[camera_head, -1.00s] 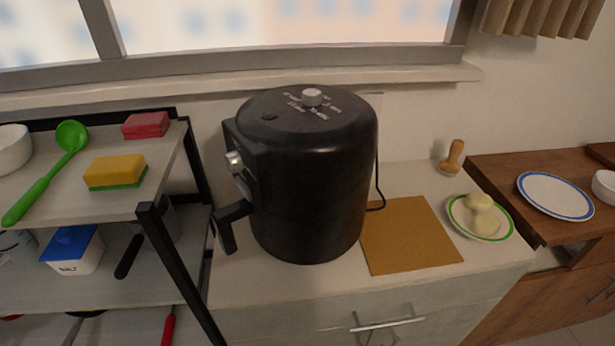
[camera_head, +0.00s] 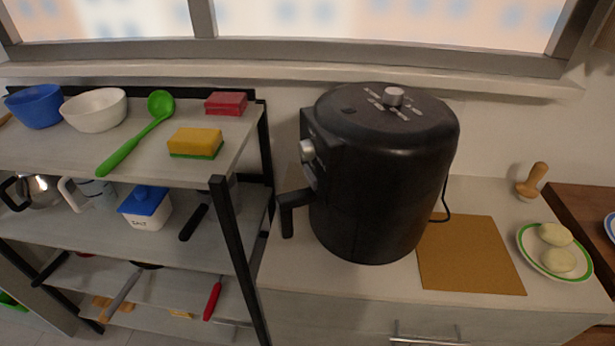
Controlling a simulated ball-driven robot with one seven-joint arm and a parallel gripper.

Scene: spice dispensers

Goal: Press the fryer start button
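The fryer (camera_head: 378,185) is a black, rounded appliance standing upright on the light counter, right of the picture's middle. A silver knob (camera_head: 394,96) with white markings sits on its top. A second silver round knob or button (camera_head: 307,150) shows on its left-facing front, above the black handle (camera_head: 293,208). I cannot tell which of these is the start button. The front face is seen only at a steep angle. My gripper is not in view.
A black-framed shelf (camera_head: 232,262) stands close left of the fryer, holding bowls, a green ladle, sponges and a salt box (camera_head: 146,207). A brown mat (camera_head: 470,270) and a plate (camera_head: 530,262) with pale round pieces lie to the right. A window ledge (camera_head: 300,75) runs behind.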

